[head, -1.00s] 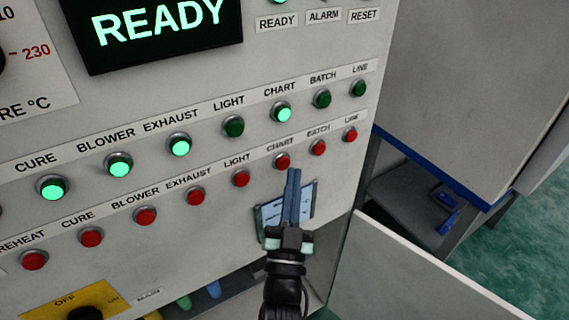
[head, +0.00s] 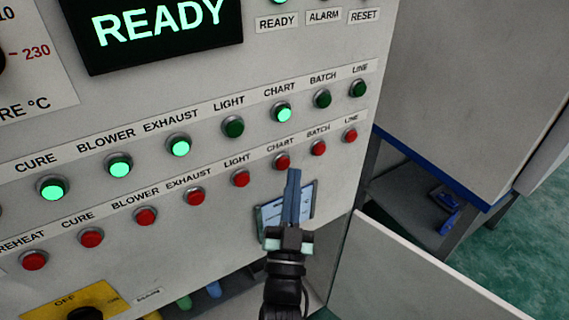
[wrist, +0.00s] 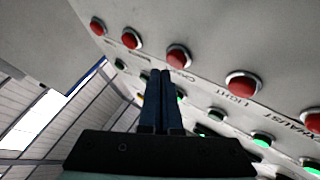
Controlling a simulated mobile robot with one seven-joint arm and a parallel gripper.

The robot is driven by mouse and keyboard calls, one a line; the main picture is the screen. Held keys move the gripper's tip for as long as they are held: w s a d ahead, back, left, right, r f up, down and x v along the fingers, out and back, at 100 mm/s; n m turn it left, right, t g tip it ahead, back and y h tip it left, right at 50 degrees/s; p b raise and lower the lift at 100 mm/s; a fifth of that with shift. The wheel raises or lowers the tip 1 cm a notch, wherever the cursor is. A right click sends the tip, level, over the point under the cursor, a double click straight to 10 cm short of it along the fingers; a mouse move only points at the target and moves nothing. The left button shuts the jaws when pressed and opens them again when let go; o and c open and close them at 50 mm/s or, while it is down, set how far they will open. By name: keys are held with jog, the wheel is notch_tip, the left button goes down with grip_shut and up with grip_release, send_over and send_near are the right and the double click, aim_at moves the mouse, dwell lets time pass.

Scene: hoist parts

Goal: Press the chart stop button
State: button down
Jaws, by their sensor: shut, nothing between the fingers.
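The red chart stop button (head: 282,161) sits in the lower row of the panel, under its CHART label, and looks unpressed. It also shows in the wrist view (wrist: 178,56), just beyond the fingertips. The green chart button (head: 282,113) above it is lit. My gripper (head: 294,172) is shut and empty, its blue fingers pointing up, with the tips just below and slightly right of the chart stop button in the head view. In the wrist view the fingertips (wrist: 161,72) appear near the button; a gap seems to remain, though its depth is hard to judge.
The red light button (head: 241,178) and red batch button (head: 318,147) flank the chart stop button closely. A small framed plate (head: 270,215) is behind my fingers. A yellow OFF switch plate (head: 45,300) is at lower left. An open pale door panel (head: 420,280) stands at lower right.

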jog(key=shift+w, duration=0.1)
dwell(0.5)
jog(key=shift+w+a, duration=0.25)
jog(key=shift+w, duration=0.05)
jog(key=shift+w+a+b, duration=0.3)
jog(key=shift+w+b, duration=0.05)
jog(key=shift+b, duration=0.05)
dwell(0.7)
jog(key=shift+d, duration=0.1)
jog(key=shift+s+d, duration=0.45)
jog(key=shift+s, duration=0.3)
jog(key=s+d, duration=0.1)
jog(key=s, duration=0.1)
jog(key=s+d, duration=0.2)
jog(key=shift+b, duration=0.4)
dwell(0.6)
